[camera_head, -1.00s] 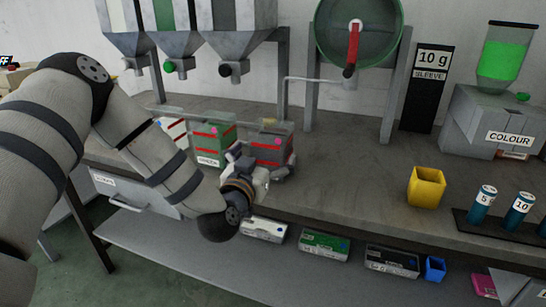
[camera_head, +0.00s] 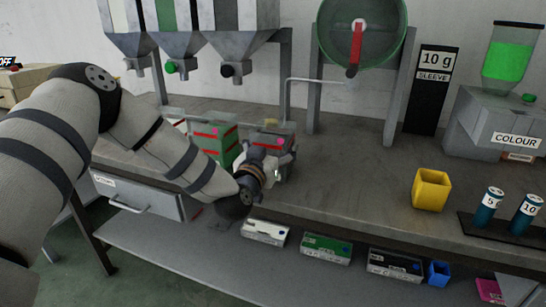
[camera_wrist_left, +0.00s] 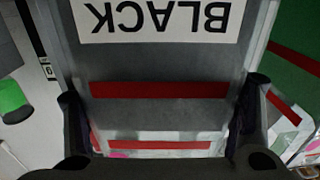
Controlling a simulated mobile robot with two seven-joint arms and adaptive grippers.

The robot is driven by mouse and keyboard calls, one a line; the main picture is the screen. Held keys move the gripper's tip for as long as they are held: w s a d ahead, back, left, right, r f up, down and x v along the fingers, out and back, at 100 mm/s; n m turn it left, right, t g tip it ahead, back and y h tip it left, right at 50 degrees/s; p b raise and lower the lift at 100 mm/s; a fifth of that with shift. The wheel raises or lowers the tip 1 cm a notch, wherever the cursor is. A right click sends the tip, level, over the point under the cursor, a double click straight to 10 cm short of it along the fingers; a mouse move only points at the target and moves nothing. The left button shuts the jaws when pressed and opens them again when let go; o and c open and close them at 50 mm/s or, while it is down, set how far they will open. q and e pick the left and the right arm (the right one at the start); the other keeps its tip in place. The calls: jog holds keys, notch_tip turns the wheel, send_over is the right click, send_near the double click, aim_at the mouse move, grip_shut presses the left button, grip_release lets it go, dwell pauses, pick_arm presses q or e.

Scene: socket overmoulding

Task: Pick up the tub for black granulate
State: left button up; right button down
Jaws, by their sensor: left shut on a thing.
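The tub for black granulate is a grey box with red stripes and a white label that reads BLACK upside down in the left wrist view (camera_wrist_left: 160,65). In the head view the tub (camera_head: 284,132) stands at the right end of the row of tubs on the bench, partly hidden by my gripper. My left gripper (camera_wrist_left: 162,120) has one finger on each side of the tub and is shut on it. In the head view the left gripper (camera_head: 268,158) is at the tub's front. I cannot tell whether the tub touches the bench. My right gripper is not in view.
A green tub (camera_head: 212,142) stands close on the left, with a white one (camera_head: 180,125) beyond it. Hoppers with outlets (camera_head: 235,68) hang above. A yellow cup (camera_head: 430,190) stands to the right. The bench between (camera_head: 350,165) is clear.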

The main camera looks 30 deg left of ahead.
aim_at(279, 125)
pick_arm(q)
jog(key=shift+r, duration=0.1)
